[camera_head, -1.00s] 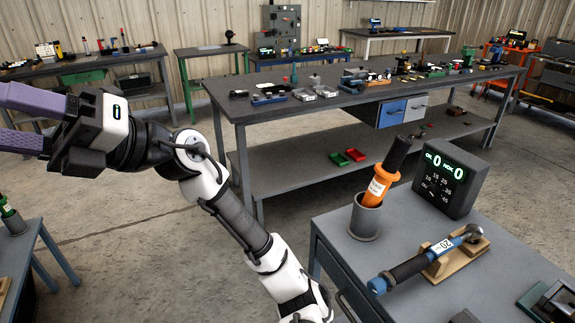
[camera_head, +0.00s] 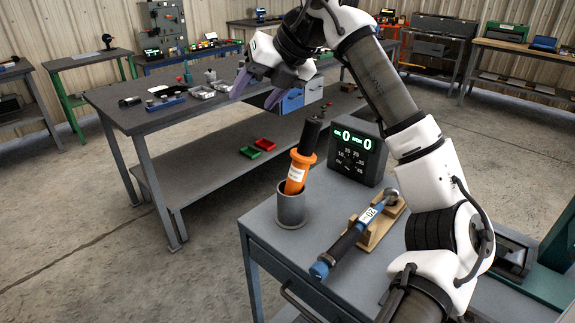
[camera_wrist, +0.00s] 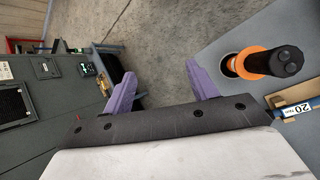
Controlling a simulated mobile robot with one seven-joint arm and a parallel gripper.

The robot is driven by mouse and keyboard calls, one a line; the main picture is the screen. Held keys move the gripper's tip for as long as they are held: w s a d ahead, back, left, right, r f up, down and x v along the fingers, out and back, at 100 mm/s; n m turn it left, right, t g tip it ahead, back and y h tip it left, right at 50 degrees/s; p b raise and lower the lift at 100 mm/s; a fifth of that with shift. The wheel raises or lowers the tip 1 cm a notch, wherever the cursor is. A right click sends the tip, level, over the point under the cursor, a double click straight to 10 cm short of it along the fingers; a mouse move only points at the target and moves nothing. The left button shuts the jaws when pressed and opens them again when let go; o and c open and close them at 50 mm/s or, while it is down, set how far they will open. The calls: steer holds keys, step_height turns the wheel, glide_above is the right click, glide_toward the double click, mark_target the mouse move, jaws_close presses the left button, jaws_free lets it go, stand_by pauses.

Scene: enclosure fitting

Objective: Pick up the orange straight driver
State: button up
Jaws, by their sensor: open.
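The orange straight driver (camera_head: 298,172) has a black upper end and a white label. It stands tilted in a grey cup (camera_head: 291,208) on the grey cart top. In the wrist view the driver (camera_wrist: 252,63) shows at the upper right, seen from above, to the right of the fingers. My gripper (camera_head: 262,90) has purple fingers and is open and empty. It is raised above and behind the driver, apart from it. In the wrist view both fingers of my gripper (camera_wrist: 163,92) are spread wide with only floor and benches beyond.
A blue torque wrench (camera_head: 350,238) lies on a wooden stand beside the cup. A dark display box (camera_head: 356,152) with green digits stands behind it. A long workbench (camera_head: 140,118) with tools is at the back. Floor is clear at left.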

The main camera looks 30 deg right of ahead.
mark_target(315, 125)
steer(key=s+d+r+m+g+h, duration=0.1)
steer(key=s+d+m+h, duration=0.15)
steer(key=d, duration=0.35)
steer(key=s+d+m+h, duration=0.1)
steer(key=s+d+m, duration=0.1)
steer(key=s+d, duration=0.3)
steer(key=shift+n, duration=0.25)
steer(key=x, duration=0.2)
steer(key=d+x, duration=0.1)
steer(key=x, duration=0.2)
steer(key=p+x, duration=0.1)
steer(key=x, duration=0.2)
steer(key=shift+w+d+f, duration=0.15)
steer(key=shift+w+d, duration=0.1)
steer(key=shift+w, duration=0.1)
steer(key=shift+p+x, duration=1.1)
steer(key=shift+x, duration=1.6)
steer(key=shift+s, duration=0.1)
steer(key=shift+c, duration=0.5)
jaws_close()
